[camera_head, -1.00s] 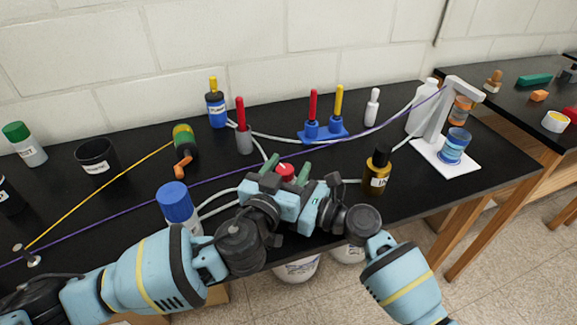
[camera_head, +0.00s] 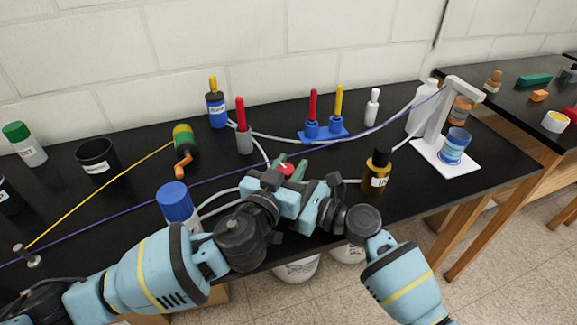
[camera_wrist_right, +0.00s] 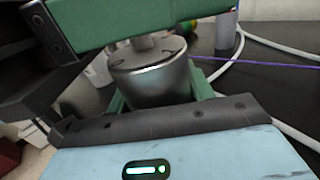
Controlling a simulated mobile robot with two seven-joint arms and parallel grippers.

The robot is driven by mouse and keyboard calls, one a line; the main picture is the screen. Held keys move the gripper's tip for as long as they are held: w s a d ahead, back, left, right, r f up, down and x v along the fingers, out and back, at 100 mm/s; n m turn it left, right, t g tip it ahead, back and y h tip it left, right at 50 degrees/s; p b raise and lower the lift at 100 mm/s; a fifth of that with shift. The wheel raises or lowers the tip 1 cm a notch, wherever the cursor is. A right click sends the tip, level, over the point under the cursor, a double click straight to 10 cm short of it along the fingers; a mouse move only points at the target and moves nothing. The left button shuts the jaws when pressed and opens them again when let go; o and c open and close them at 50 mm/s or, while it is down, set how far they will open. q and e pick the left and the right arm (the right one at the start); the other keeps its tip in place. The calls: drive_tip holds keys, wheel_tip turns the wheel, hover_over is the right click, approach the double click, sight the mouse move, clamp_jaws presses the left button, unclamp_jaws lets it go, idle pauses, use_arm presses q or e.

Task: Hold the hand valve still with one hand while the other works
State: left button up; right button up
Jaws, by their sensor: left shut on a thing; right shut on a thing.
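The hand valve has a red knob (camera_head: 287,170), mostly covered by my grippers in the head view. Its silver metal body (camera_wrist_right: 155,78), with curved arrow marks on top, shows in the right wrist view. My left gripper (camera_head: 292,164) is at the top of the valve, with green fingers on either side of the red knob. One of its green fingers crosses above the silver body in the right wrist view. My right gripper (camera_wrist_right: 158,97) is shut around the silver body from the side. Its fingertips are hidden in the head view.
A blue-capped bottle (camera_head: 175,203) stands left of the grippers, and a dark yellow bottle (camera_head: 377,172) stands to the right. Pale tubing (camera_head: 220,194) runs around the valve. A purple cord (camera_head: 105,218) crosses the black table. The table's front edge is close.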

use_arm(q)
drive_tip(key=shift+s+d+f+m+g+h, duration=0.2)
drive_tip(key=shift+d+m+g+h, duration=0.1)
drive_tip(key=shift+h, duration=0.2)
drive_tip(key=shift+a+m+g+h, duration=0.15)
drive_tip(key=shift+m+g+h, duration=0.15)
drive_tip(key=shift+m+h, duration=0.3)
drive_tip(key=shift+s+r+m+g+h, duration=0.1)
drive_tip(key=shift+m+g+h, duration=1.25)
drive_tip(key=shift+h, duration=0.35)
drive_tip(key=o, duration=1)
drive_tip(key=v, duration=1.2)
